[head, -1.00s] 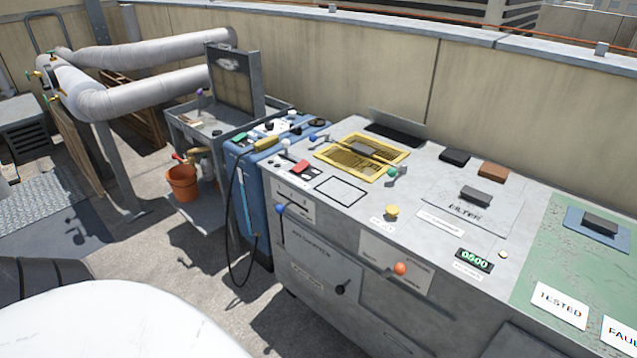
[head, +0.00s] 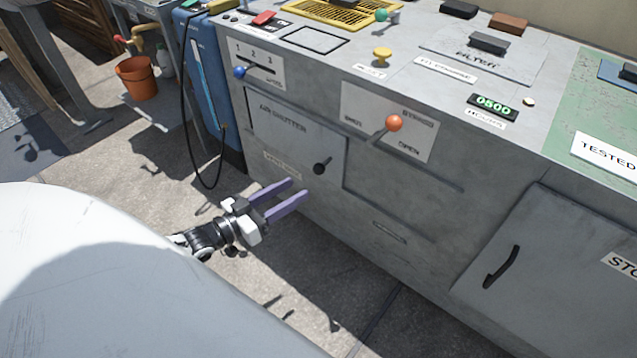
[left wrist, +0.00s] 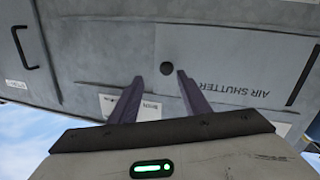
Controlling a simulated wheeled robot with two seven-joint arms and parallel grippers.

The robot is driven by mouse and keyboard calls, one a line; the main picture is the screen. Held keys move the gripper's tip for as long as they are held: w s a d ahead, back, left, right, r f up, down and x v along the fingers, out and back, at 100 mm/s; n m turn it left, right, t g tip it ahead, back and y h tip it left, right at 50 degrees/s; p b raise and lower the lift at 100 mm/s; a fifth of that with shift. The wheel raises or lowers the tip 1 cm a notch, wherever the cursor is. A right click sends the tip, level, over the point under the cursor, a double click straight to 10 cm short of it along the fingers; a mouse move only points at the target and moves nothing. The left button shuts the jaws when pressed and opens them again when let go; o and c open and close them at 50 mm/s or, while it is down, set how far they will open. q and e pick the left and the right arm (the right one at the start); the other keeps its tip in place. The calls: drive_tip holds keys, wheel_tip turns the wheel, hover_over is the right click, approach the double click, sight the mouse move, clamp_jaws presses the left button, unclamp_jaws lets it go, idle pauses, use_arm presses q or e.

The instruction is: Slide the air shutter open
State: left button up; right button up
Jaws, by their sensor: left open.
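The air shutter (head: 285,140) is a grey panel labelled AIR SHUTTER on the front of the grey cabinet, with a black knob (head: 322,167) near its right edge. In the left wrist view the shutter (left wrist: 225,75) appears upside down, and its knob (left wrist: 166,68) lies beyond the fingertips, roughly between them. My left gripper (head: 297,188) is open and empty, its two purple fingers pointing at the cabinet front just below and left of the knob. The fingers also show in the left wrist view (left wrist: 160,85). They appear apart from the knob. My right gripper is not in view.
An orange-knobbed lever (head: 394,123) sits right of the shutter, and a blue-knobbed slider (head: 240,72) above it at the left. A storage door with a black handle (head: 501,267) is at lower right. A black hose (head: 186,130) hangs at the left.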

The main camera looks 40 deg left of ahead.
sight(319, 168)
use_arm(q)
drive_tip(key=b+x, duration=0.1)
drive_tip(key=x, duration=0.2)
drive_tip(key=a+b+x, duration=0.1)
drive_tip(key=x, duration=0.2)
drive_tip(key=b+x, duration=0.1)
drive_tip(key=x, duration=0.2)
drive_tip(key=shift+w+a+r, duration=0.15)
drive_tip(key=shift+w+r, duration=0.1)
drive_tip(key=shift+r, duration=0.05)
drive_tip(key=shift+w, duration=0.6)
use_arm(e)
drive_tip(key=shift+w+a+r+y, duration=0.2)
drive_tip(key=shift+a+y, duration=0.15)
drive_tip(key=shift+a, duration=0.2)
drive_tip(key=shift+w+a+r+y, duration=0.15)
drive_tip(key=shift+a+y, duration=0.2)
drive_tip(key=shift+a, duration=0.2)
use_arm(q)
clamp_jaws()
drive_tip(key=shift+d+r, duration=0.1)
drive_tip(key=shift+d, duration=0.15)
